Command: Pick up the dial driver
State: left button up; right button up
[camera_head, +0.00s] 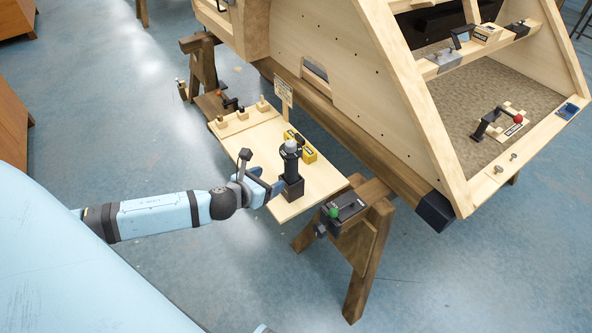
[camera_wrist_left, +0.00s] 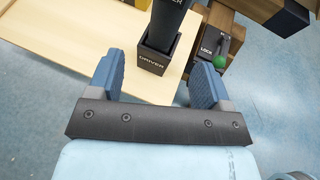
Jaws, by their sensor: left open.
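The dial driver (camera_head: 290,160) stands upright in a black square holder (camera_head: 292,188) near the right end of a light wooden shelf; it has a dark body and a pale rounded top. In the left wrist view, the dark shaft of the driver (camera_wrist_left: 168,22) rises from the holder (camera_wrist_left: 153,58) marked "DRIVER", and its top is cut off by the frame. My left gripper (camera_head: 272,186) is just left of the holder in the head view. In the left wrist view its blue fingers (camera_wrist_left: 157,82) are apart with nothing between them; the holder lies beyond the tips. My right gripper is out of view.
A dark box with a green knob (camera_head: 334,211), marked "LOCK", sits on a wooden trestle (camera_head: 368,240) right of the shelf (camera_head: 318,178). A yellow and black block (camera_head: 305,150) is behind the driver. Small wooden pegs line the shelf's far end. A large wooden frame (camera_head: 400,110) rises behind.

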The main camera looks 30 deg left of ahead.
aim_at(287, 173)
pick_arm(q)
jog(key=shift+d+f+b+x, duration=0.15)
jog(key=shift+b+x, duration=0.25)
jog(key=shift+x, duration=2.25)
jog(key=shift+d+f+b+x, duration=0.15)
jog(key=shift+b+x, duration=0.25)
jog(key=shift+x, duration=2.25)
jog(key=shift+s+r, duration=0.1)
jog(key=shift+r, duration=0.05)
jog(key=c, duration=1.1)
